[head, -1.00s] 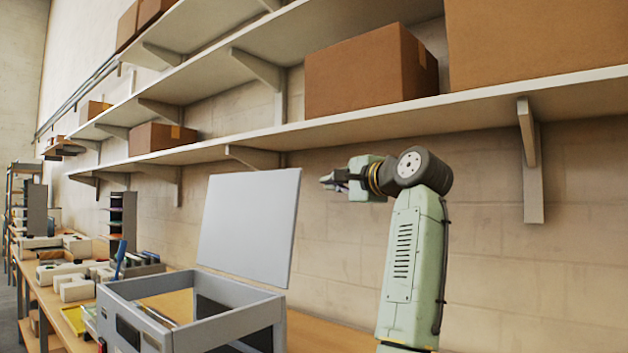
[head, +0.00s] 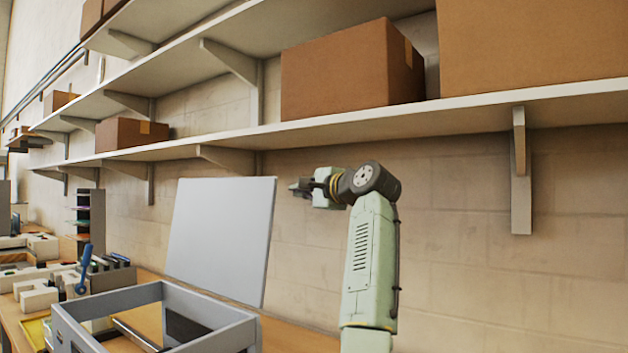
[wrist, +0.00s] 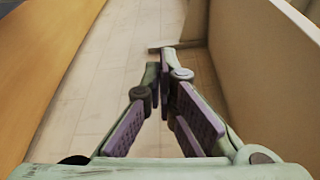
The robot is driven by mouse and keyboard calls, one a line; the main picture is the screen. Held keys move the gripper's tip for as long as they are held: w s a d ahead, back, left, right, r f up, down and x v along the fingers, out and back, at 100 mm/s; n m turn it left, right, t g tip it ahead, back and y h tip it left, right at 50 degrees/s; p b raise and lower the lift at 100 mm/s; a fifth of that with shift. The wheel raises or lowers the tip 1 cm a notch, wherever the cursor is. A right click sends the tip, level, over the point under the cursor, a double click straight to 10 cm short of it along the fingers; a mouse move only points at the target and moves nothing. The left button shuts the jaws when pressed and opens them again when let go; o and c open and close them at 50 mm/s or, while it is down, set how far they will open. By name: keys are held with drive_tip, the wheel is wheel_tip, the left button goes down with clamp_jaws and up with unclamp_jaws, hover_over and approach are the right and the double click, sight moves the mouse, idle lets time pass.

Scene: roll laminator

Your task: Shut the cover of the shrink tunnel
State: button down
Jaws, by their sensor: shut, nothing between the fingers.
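The shrink tunnel (head: 205,305) is a grey open-topped frame on the bench at the bottom of the head view. Its cover (head: 222,240), a flat light-grey panel, stands up from the frame's back edge, leaning slightly backward. My gripper (head: 294,187) is just right of the cover's upper right corner in the picture, near the cover's top height; I cannot tell whether it touches. In the wrist view my gripper (wrist: 163,60) has its fingertips together with nothing between them.
A shelf (head: 380,130) with cardboard boxes (head: 345,75) runs along the block wall above my arm. In the wrist view, brown and tan surfaces flank the gripper.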

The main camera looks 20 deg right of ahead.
drive_tip(key=a, duration=0.1)
drive_tip(key=s+a, duration=0.2)
drive_tip(key=shift+a+r+b, duration=0.15)
drive_tip(key=shift+r+b, duration=0.15)
idle(0.3)
